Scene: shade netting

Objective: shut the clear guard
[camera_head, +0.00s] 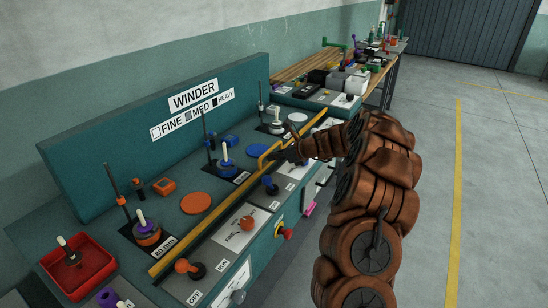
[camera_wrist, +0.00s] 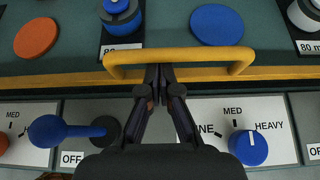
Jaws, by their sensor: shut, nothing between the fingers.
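A long yellow edge bar (camera_head: 215,212) runs along the front of the winder bench, with a raised yellow handle (camera_head: 268,153) on it. This seems to belong to the clear guard; its transparent panel is too faint to make out. In the wrist view the handle (camera_wrist: 180,55) spans the picture above the yellow bar (camera_wrist: 280,73). My gripper (camera_wrist: 159,70) is shut and empty, its fingertips at the handle's near side, left of its middle. I cannot tell whether they touch. In the head view my gripper (camera_head: 287,156) is at the handle from the right.
Spools on posts, such as a blue one (camera_head: 226,164), stand behind the bar, with an orange disc (camera_head: 196,203) and a blue disc (camera_wrist: 216,25). Levers and knobs, including a blue lever (camera_wrist: 72,130) and a blue knob (camera_wrist: 248,147), line the front panel. Floor at right is clear.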

